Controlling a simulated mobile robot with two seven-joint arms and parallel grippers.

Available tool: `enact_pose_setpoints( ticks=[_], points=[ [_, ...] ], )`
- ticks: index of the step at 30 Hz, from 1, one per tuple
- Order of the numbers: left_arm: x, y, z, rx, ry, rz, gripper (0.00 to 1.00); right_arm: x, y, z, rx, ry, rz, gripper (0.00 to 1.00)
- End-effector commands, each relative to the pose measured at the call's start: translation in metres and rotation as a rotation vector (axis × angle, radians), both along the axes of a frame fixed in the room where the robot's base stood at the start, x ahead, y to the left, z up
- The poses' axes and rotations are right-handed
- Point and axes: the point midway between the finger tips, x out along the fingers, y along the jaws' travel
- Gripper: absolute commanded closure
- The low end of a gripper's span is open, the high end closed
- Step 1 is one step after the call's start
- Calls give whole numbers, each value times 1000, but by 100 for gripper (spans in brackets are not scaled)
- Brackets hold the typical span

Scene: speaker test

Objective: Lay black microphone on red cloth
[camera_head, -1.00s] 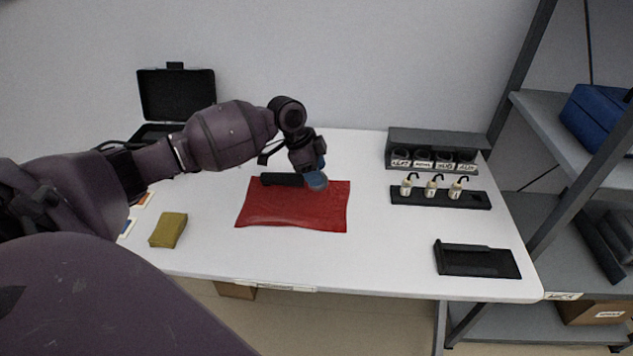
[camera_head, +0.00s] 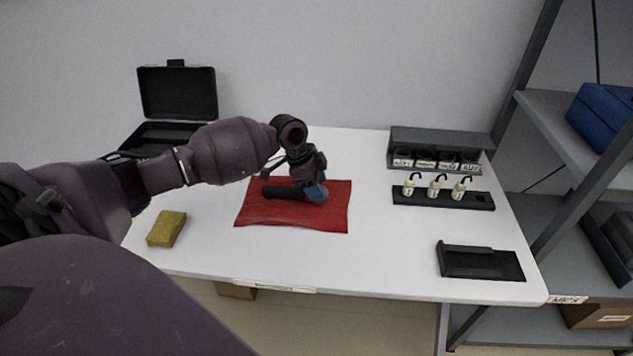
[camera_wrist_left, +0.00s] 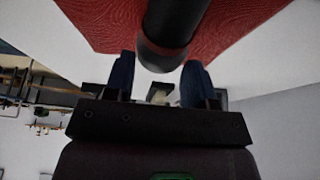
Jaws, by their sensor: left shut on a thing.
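The black microphone (camera_head: 281,192) lies lengthwise across the upper part of the red cloth (camera_head: 300,217) in the head view. My left gripper (camera_head: 316,191), with blue fingers, is shut on the microphone's right end. In the left wrist view the dark microphone (camera_wrist_left: 170,30) extends from between the blue fingers of my left gripper (camera_wrist_left: 160,75) over the red cloth (camera_wrist_left: 250,15). I cannot tell whether the microphone touches the cloth or is held just above it. The gripper hides part of its right end. My right gripper is not in view.
A yellow-brown sponge (camera_head: 166,229) sits left of the cloth. An open black case (camera_head: 178,93) stands at the back left. A black rack (camera_head: 442,198) with several small bottles, a labelled holder (camera_head: 437,140) and a black tray (camera_head: 481,264) stand right. White table around the cloth is clear.

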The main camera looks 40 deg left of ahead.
Motion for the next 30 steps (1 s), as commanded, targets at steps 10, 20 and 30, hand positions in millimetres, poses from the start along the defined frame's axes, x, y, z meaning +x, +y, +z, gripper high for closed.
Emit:
enact_pose_setpoints(
  ticks=[10,20,30],
  points=[
    [0,0,-1,0,0,0,24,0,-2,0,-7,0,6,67],
    [0,0,6,0,-1,0,24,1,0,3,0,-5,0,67],
    [-9,17,63,3,-6,0,24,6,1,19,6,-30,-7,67]
  ],
)
